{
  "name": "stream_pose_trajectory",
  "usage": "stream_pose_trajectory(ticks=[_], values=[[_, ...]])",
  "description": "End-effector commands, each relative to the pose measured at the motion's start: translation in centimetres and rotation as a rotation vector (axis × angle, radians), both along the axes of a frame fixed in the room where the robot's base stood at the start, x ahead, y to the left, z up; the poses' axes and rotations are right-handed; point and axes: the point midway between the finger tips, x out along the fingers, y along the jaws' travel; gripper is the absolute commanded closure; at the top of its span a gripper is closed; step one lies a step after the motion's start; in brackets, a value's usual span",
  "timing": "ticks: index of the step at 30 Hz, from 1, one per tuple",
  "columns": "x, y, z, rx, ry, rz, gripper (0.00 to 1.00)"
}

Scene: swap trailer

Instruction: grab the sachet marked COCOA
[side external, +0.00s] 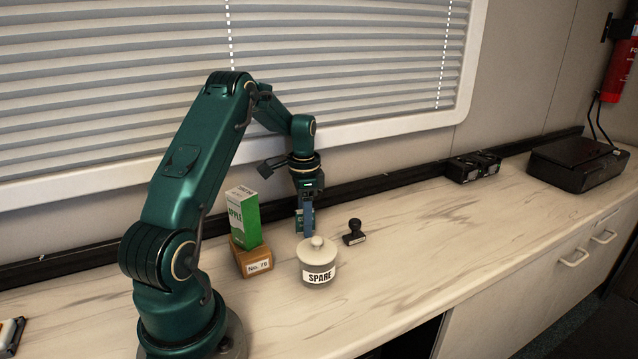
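My gripper (306,232) points straight down behind the lidded white pot marked SPARE (319,273). Its bluish fingers show edge-on, so I cannot tell whether they are open or shut. A small dark green item (299,219) with pale marks shows right at the fingers, partly hidden by them. Its lettering is too small to read, so I cannot tell whether it is the COCOA sachet, nor whether the fingers hold it. No other sachet is in clear view.
A green and white carton marked APPLE (244,217) stands on a brown block marked No. 76 (252,260), left of my gripper. A black stamp (354,233) is to the right. Dark devices (472,167) and a black case (577,163) lie farther right. The counter's (430,235) middle is clear.

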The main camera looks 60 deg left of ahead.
Motion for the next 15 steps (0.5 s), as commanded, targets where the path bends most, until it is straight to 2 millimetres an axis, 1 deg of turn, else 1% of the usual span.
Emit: stream_pose_trajectory(ticks=[1, 2, 3, 4, 15], values=[[0.01, 0.01, 0.03, 0.000, 0.000, 0.000, 0.64], [0.01, 0.01, 0.03, 0.000, 0.000, 0.000, 0.76], [0.01, 0.01, 0.04, 0.000, 0.000, 0.000, 0.91], [0.01, 0.01, 0.04, 0.001, 0.000, 0.000, 1.00], [0.03, 0.03, 0.18, 0.001, -0.001, 0.000, 1.00]])
